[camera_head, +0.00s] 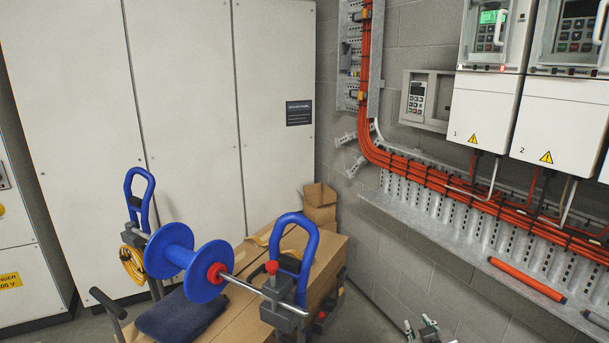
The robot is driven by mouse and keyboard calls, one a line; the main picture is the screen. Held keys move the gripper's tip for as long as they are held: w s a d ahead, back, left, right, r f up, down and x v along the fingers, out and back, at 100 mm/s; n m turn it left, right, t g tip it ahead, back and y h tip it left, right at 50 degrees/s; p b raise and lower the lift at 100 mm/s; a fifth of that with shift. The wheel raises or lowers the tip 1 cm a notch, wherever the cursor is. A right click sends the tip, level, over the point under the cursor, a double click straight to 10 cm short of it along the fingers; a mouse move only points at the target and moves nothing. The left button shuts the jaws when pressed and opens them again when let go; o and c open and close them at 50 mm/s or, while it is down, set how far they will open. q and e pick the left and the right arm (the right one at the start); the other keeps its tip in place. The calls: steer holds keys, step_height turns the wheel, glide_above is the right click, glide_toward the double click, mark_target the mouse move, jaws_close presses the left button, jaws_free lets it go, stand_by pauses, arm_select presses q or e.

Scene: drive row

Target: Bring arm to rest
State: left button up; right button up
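My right gripper (418,328) shows at the bottom edge, right of centre. Only its grey and dark fingertips are in view, with a gap between them and nothing held. It is in front of the grey block wall, to the right of the cartons. The rest of my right arm is below the picture. My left gripper is not in view.
A blue cable reel (187,263) on a stand with blue handles stands by cardboard boxes (325,262) at lower left. White cabinets (185,110) stand behind. A perforated metal tray (450,215) with orange cables and numbered drive units (486,110) project from the right wall.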

steer(key=s+a+f+g+y, duration=0.1)
steer(key=s+a+f, duration=0.1)
steer(key=s+f, duration=0.4)
steer(key=s+a+f+g+y, duration=0.1)
steer(key=s+a+f, duration=0.2)
steer(key=s, duration=1.2)
steer(key=s+a+f+y, duration=0.1)
steer(key=s+a+f, duration=0.1)
steer(key=s+f, duration=0.7)
steer(key=shift+s+a+n+g+y, duration=0.3)
steer(key=shift+s+a+n+g, duration=0.1)
steer(key=shift+s, duration=0.7)
